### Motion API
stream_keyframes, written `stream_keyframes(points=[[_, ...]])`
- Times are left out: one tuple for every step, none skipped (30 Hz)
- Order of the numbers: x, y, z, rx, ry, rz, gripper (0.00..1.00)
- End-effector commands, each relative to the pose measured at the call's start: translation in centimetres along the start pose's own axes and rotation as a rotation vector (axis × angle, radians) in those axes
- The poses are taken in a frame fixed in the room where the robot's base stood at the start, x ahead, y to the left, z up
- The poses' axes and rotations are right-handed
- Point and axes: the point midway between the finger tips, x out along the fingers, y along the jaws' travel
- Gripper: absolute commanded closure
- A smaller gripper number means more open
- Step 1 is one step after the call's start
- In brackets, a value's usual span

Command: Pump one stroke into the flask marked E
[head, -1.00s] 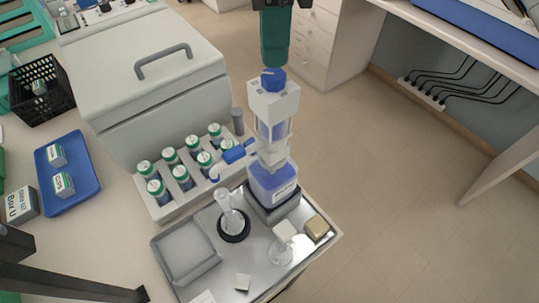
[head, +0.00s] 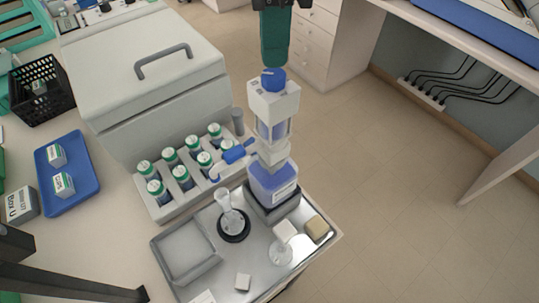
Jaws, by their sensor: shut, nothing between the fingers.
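The bottle-top pump stands on a blue-filled bottle (head: 272,180), with a white head (head: 274,97), a clear barrel and a blue knob (head: 273,78) on top. Its blue side spout (head: 236,152) points left and ends in a pale curved tip. A clear flask (head: 231,215) stands in a black ring below that tip. A second clear flask (head: 281,253) with a white piece at its top stands at the front. I cannot read an E on either. My gripper (head: 274,64) is shut and empty, pointing down just above the knob; I cannot tell if it touches.
A rack of green-capped bottles (head: 213,186) stands behind the flask. A shallow grey tray (head: 158,249), a small white block (head: 243,281) and a tan block (head: 317,229) share the metal top. A large lidded box (head: 150,95) stands behind left. Open floor lies right.

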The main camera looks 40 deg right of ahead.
Motion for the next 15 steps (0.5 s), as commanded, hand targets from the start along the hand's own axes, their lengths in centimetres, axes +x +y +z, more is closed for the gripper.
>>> stream_keyframes(points=[[0.1, 0.0, 0.0, 0.0, 0.0, 0.0, 1.0], [0.2, 0.0, 0.0, 0.0, 0.0, 0.0, 1.0], [0.3, 0.0, 0.0, 0.0, 0.0, 0.0, 1.0], [0.4, 0.0, 0.0, 0.0, 0.0, 0.0, 1.0], [0.5, 0.0, 0.0, 0.0, 0.0, 0.0, 1.0], [0.6, 0.0, 0.0, 0.0, 0.0, 0.0, 1.0], [0.7, 0.0, 0.0, 0.0, 0.0, 0.0, 1.0], [0.8, 0.0, 0.0, 0.0, 0.0, -0.001, 1.0], [0.9, 0.0, 0.0, 0.0, -0.001, -0.001, 1.0], [1.0, 0.0, 0.0, 0.0, -0.001, -0.001, 1.0], [1.1, 0.0, 0.0, 0.0, -0.001, -0.001, 1.0], [1.2, 0.0, 0.0, 0.0, -0.001, -0.001, 1.0], [1.3, 0.0, 0.0, 0.0, -0.001, -0.001, 1.0], [1.4, 0.0, 0.0, 0.0, -0.001, -0.001, 1.0], [1.6, 0.0, 0.0, 0.0, -0.001, -0.001, 1.0]])
